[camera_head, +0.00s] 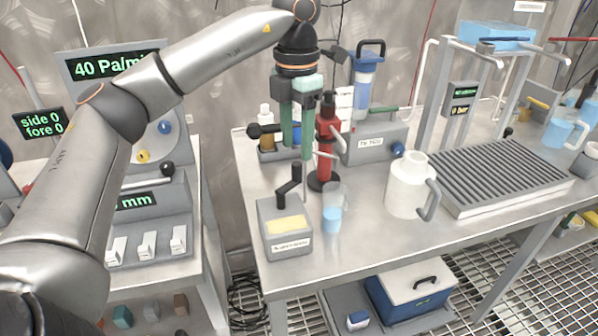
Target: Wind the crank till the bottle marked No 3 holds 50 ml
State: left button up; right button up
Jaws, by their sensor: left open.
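A grey box (285,240) with a yellowish panel and a small label too fine to read stands at the front left of the steel table. A black crank (290,182) rises from its top. Right beside it stands a small clear vessel (333,205) with light blue liquid in its lower part. I cannot make out a No 3 mark or a level reading on it. My left gripper (296,152) hangs pointing down above the crank, its two green fingers apart and empty, seemingly clear of the crank. My right gripper is not in view.
A red pump-like stand (326,150) is close behind the gripper. A white jug (408,188) stands right of the vessel, then a ribbed drain tray (500,175). A grey instrument box (375,143) is behind. Bare table lies in front of the jug.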

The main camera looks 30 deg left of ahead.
aim_at(297, 163)
pick_arm(q)
jog(key=shift+f+b, duration=0.4)
jog(key=shift+f, duration=2.4)
jog(key=shift+c, duration=0.4)
grip_shut()
